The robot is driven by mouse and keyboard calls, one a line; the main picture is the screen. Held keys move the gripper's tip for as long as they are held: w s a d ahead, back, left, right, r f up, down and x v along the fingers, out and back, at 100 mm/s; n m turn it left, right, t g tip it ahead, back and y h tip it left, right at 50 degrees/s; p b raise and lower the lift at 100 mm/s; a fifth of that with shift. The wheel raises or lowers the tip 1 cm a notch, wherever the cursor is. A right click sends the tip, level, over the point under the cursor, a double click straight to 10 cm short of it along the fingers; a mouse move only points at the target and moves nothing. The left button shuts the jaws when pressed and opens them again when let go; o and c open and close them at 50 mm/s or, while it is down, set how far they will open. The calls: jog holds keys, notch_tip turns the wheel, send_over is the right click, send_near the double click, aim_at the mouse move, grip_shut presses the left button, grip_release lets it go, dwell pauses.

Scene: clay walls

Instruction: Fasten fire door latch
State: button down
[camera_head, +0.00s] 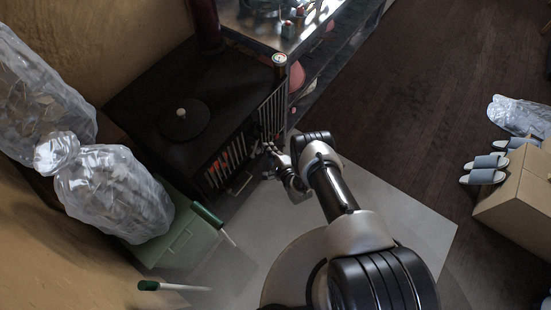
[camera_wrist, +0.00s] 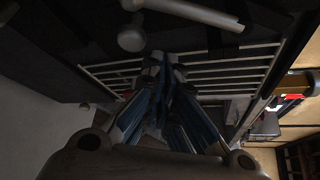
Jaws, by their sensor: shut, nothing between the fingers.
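The black stove (camera_head: 150,95) stands against the wall in the head view, with a barred front. Red-orange pieces show behind the bars at the near end. The barred fire door (camera_head: 272,108) is at the far end of this front; I cannot tell whether it is fully closed. In the wrist view, pale bars (camera_wrist: 235,62) run across behind my gripper. A grey rod (camera_wrist: 185,11) and a round-ended knob (camera_wrist: 131,37), perhaps the latch, show above the fingers. My gripper (camera_head: 270,149) is at the stove front, shut and empty. In the wrist view, its fingertips (camera_wrist: 160,62) are close to the bars; contact is unclear.
A stove pipe (camera_head: 205,25) rises behind. A metal-topped shelf unit (camera_head: 305,35) stands beyond the stove. Clear plastic bags (camera_head: 110,190), a green box (camera_head: 165,240) and green-handled tools (camera_head: 207,215) crowd the near left. A cardboard box (camera_head: 520,195) and slippers (camera_head: 484,177) are right. Floor between is open.

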jog(key=shift+s+a+r, duration=0.9)
jog(key=shift+s+a, duration=0.25)
